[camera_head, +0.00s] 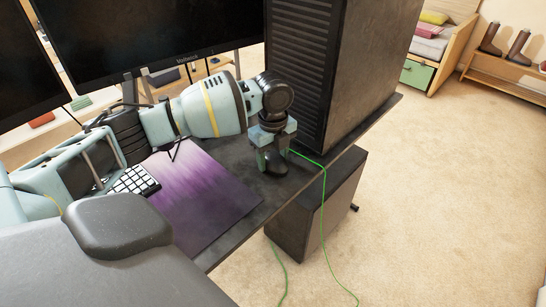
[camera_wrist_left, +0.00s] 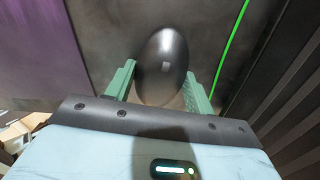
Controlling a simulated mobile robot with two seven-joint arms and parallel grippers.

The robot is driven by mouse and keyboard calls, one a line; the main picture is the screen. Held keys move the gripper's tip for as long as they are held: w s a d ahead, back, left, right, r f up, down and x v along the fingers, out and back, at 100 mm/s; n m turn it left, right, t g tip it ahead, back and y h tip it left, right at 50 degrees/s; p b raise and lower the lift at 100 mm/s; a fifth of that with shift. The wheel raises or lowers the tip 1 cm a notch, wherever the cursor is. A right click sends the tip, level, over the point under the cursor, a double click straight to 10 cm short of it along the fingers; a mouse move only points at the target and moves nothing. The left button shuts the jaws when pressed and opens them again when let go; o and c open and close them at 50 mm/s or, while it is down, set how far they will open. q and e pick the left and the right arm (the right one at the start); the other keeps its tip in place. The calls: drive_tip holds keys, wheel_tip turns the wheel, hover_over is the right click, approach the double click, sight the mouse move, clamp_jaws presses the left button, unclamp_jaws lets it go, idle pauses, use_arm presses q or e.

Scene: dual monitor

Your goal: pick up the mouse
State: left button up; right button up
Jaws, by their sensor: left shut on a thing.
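The mouse (camera_head: 276,165) is dark, smooth and oval. It sits on the dark desk (camera_head: 222,153) to the right of the purple mat, near the desk's front edge. My left gripper (camera_head: 273,158) reaches down over it from above and is shut on it. In the left wrist view, the mouse (camera_wrist_left: 163,66) lies between the two green fingers of the gripper (camera_wrist_left: 160,90), one finger at each side. I cannot tell whether it is lifted off the desk. My right gripper does not show.
A large black computer tower (camera_head: 355,60) stands right behind the gripper. A green cable (camera_head: 323,190) runs over the desk edge close by. A purple mat (camera_head: 205,195) and a keyboard (camera_head: 135,181) lie left. Monitors (camera_head: 150,30) stand at the back. Carpet (camera_head: 440,190) is open at right.

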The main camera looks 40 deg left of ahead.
sight(272, 158)
use_arm(q)
drive_tip(key=shift+r, duration=0.5)
drive_tip(key=r, duration=0.2)
drive_tip(key=shift+s+d+r+p, duration=0.2)
drive_tip(key=shift+s+r+p, duration=0.1)
drive_tip(key=shift+s+p, duration=0.1)
drive_tip(key=s+d, duration=0.2)
drive_tip(key=s, duration=0.2)
drive_tip(key=s+d+p, duration=0.1)
drive_tip(key=s+d, duration=0.1)
drive_tip(key=s, duration=0.2)
drive_tip(key=s+d+r, duration=0.1)
drive_tip(key=s+d, duration=0.1)
drive_tip(key=s, duration=0.2)
drive_tip(key=shift+r+p, duration=0.1)
drive_tip(key=shift+p, duration=0.2)
drive_tip(key=shift+s+d, duration=0.4)
drive_tip(key=shift+s, duration=0.35)
